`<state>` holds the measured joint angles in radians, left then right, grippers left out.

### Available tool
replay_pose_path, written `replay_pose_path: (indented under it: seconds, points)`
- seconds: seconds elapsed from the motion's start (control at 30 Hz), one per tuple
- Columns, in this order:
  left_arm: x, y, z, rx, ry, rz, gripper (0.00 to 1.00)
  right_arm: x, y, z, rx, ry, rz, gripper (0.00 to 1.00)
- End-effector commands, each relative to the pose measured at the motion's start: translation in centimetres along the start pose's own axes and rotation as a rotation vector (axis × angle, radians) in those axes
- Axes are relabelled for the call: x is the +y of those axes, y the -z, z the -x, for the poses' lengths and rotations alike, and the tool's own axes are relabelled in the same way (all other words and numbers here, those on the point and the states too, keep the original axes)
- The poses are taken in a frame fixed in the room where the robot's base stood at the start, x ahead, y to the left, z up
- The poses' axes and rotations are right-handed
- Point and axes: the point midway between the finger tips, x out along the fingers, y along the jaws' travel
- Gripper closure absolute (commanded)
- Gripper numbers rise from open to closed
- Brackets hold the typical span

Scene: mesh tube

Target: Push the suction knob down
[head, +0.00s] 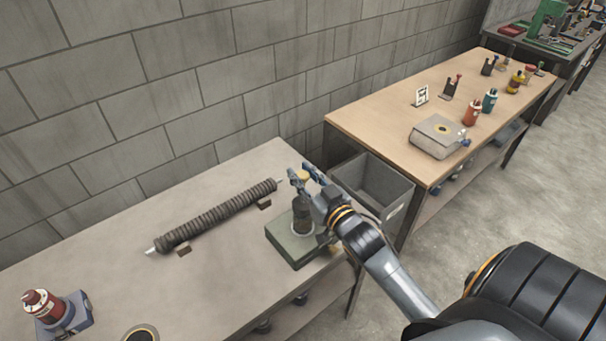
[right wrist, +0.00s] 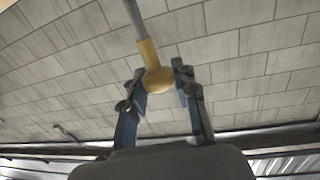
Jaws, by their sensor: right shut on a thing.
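The yellow suction knob (head: 302,175) sits above a dark cylinder (head: 302,214), which stands upright on a grey-green box (head: 290,249) at the bench's right end. My right gripper (head: 304,176) is at knob height with its fingers around the knob. In the right wrist view, the yellow knob (right wrist: 158,79) with its grey rod lies between the two fingertips of the right gripper (right wrist: 160,88), shut on it. A gap seems to show at the right finger in that view. Part of the cylinder and box is behind my right arm. My left gripper is not in view.
A ribbed dark tube (head: 218,214) lies on a rod on the grey bench (head: 130,248). A red device (head: 46,306) stands at the lower left. A grey bin (head: 375,190) is behind my right arm. The wooden table (head: 385,115) holds several small items.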

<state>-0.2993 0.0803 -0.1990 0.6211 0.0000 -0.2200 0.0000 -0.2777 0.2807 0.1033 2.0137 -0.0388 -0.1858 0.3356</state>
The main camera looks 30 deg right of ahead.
Motion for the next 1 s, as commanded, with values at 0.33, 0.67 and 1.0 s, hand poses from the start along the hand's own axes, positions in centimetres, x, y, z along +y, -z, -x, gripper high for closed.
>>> replay_pose_path:
  seconds: [0.33,0.67,1.0]
  points:
    - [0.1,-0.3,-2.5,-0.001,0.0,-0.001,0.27,0.0,-5.2,0.0,-0.004,-0.001,-0.002,1.0]
    - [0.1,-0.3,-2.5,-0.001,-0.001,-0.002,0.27,0.0,-5.7,0.1,-0.01,-0.001,-0.002,1.0]
    - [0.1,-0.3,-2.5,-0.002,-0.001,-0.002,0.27,0.0,-5.5,0.0,-0.004,-0.001,-0.001,0.46]
